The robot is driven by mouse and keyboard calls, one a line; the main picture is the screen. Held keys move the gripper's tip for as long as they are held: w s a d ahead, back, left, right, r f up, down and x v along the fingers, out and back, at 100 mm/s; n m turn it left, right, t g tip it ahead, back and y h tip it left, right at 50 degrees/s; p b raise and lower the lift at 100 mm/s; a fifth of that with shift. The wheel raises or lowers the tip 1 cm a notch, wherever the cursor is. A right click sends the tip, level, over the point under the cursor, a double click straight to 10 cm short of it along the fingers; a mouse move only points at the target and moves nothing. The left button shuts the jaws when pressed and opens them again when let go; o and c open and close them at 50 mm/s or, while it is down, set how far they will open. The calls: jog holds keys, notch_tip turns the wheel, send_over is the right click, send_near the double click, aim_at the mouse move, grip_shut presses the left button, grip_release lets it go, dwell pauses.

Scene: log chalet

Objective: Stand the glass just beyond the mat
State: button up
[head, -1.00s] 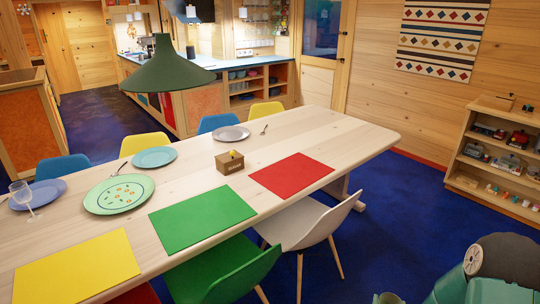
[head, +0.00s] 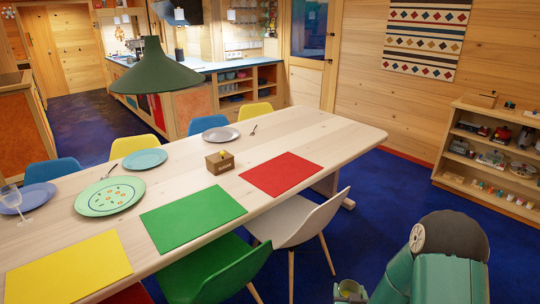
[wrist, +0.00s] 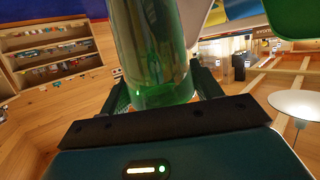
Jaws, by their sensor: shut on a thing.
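My gripper (wrist: 160,98) is shut on a green see-through glass (wrist: 152,45) in the wrist view, one dark finger on each side of it. In the head view my arm is at the lower right, and a small greenish round thing at the bottom edge may be the held glass; I cannot tell. Three mats lie along the near side of the table: yellow (head: 68,268), green (head: 192,217) and red (head: 281,173). The arm is in front of the table, to the right of the mats in the picture.
The pale wooden table (head: 330,137) also holds a wine glass (head: 14,199), plates such as a green patterned one (head: 108,197), and a small wooden box (head: 220,162). White (head: 300,222) and green chairs stand at the near side. A green lamp (head: 155,75) hangs above.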

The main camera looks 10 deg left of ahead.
jog(key=shift+d, duration=0.1)
jog(key=f, duration=0.2)
jog(key=s+f, duration=0.1)
jog(key=f, duration=0.1)
jog(key=shift+f, duration=0.15)
